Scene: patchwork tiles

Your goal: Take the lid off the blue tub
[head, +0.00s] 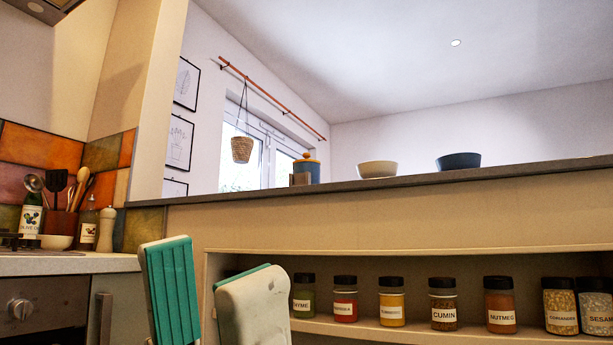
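The blue tub (314,173) stands on the raised counter ledge (420,182), near the middle of the head view. Its orange-yellow lid (306,160) with a round knob is on top. A small greyish piece covers part of the tub's lower front; I cannot tell what it is. My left gripper (212,285) is at the lower left, below the ledge and in front of the spice shelf. Its two teal-padded fingers are apart with nothing visible between them. It is well away from the tub. My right gripper is not in view.
A cream bowl (377,169) and a dark blue bowl (458,161) stand right of the tub on the ledge. Several spice jars (443,304) line the shelf below. A stove (45,308), bottles and utensils are at left.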

